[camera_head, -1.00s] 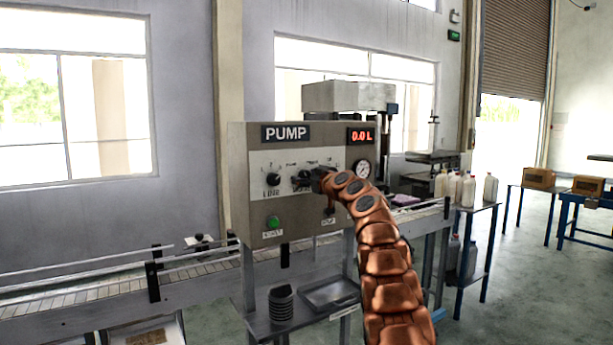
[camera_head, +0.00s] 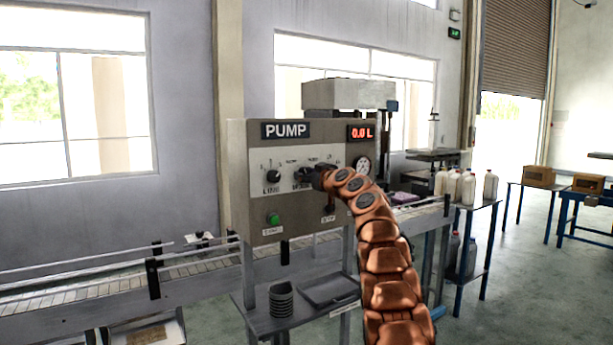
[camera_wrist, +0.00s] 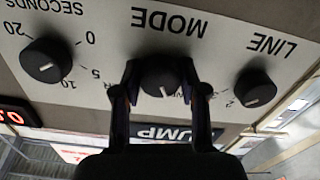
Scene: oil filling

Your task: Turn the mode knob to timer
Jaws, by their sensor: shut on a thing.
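The pump panel (camera_head: 255,205) is a grey box with a PUMP sign and a white knob plate. The mode knob (camera_wrist: 160,78), black and round with a white mark, sits under the word MODE, which reads upside down in the wrist view. Its mark points toward the bottom of that view. My gripper (camera_wrist: 162,88) has one dark finger on each side of the knob and is shut on it. In the head view, my gripper (camera_head: 312,177) is at the plate's middle and partly covers the knob. The timer label cannot be read.
The line knob (camera_wrist: 255,87) and the seconds knob (camera_wrist: 48,60) stand close on either side of my fingers. A green button (camera_head: 273,218) is below the plate. A conveyor (camera_head: 200,270) runs behind the panel.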

